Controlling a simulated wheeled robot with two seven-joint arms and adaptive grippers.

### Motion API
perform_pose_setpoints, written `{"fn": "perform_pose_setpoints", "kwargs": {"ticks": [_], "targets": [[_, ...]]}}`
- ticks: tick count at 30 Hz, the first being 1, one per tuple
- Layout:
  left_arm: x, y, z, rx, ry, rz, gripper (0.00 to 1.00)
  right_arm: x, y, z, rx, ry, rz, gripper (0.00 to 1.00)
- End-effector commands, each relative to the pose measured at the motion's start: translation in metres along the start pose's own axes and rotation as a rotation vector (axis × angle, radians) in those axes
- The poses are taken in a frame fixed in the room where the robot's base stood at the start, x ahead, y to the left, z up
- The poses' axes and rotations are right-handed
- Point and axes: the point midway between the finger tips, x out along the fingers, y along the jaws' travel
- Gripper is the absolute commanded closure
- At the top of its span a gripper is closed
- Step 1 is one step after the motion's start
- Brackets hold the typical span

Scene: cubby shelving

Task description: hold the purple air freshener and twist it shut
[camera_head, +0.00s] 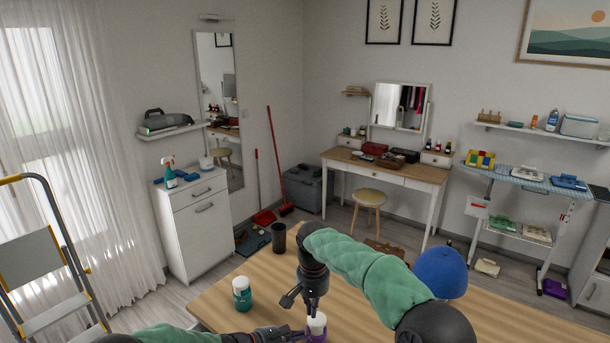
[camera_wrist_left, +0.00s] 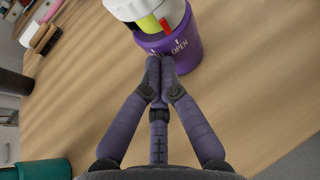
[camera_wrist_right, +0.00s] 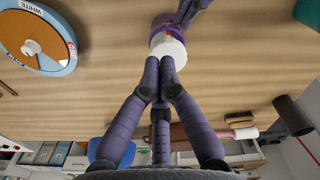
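The purple air freshener (camera_head: 317,328) stands upright near the front edge of the wooden table. It has a white upper part, and its purple base with the word OPEN shows in the left wrist view (camera_wrist_left: 190,50). My left gripper (camera_wrist_left: 161,62) has its fingertips together at the near side of the purple base; they overlap it, but I cannot tell if they pinch it. My right gripper (camera_wrist_right: 165,62) has its fingertips together at the white upper part (camera_wrist_right: 168,47), coming from above. Contact there is unclear. The two grippers lie close together in the head view.
On the wooden table (camera_head: 245,267) stand a green jar (camera_head: 242,294) and a dark cylinder (camera_head: 279,237). A blue rounded object (camera_head: 440,272) is behind my right arm. A round disc marked WHITE (camera_wrist_right: 62,52) lies off to one side. Bare tabletop surrounds the air freshener.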

Motion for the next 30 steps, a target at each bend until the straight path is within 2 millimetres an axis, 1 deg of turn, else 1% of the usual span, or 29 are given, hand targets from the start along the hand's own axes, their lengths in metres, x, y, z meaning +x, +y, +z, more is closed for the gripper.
{"fn": "perform_pose_setpoints", "kwargs": {"ticks": [9,12,16,20,30], "targets": [[0.000,0.000,0.000,0.000,0.000,0.000,1.00,-0.007,0.006,0.005,0.344,0.000,0.000,1.00],[0.000,0.000,0.000,0.000,0.000,0.000,1.00,-0.007,0.007,0.006,0.411,-0.001,0.001,1.00],[0.000,0.000,0.000,0.000,0.000,0.000,1.00,-0.005,0.007,0.006,0.450,-0.001,0.001,1.00],[0.000,0.000,0.000,0.000,0.000,0.000,1.00,0.005,0.007,0.007,0.452,-0.001,0.002,1.00],[0.000,0.000,0.000,0.000,0.000,0.000,1.00,0.043,0.008,0.007,0.451,-0.002,0.000,1.00]]}}
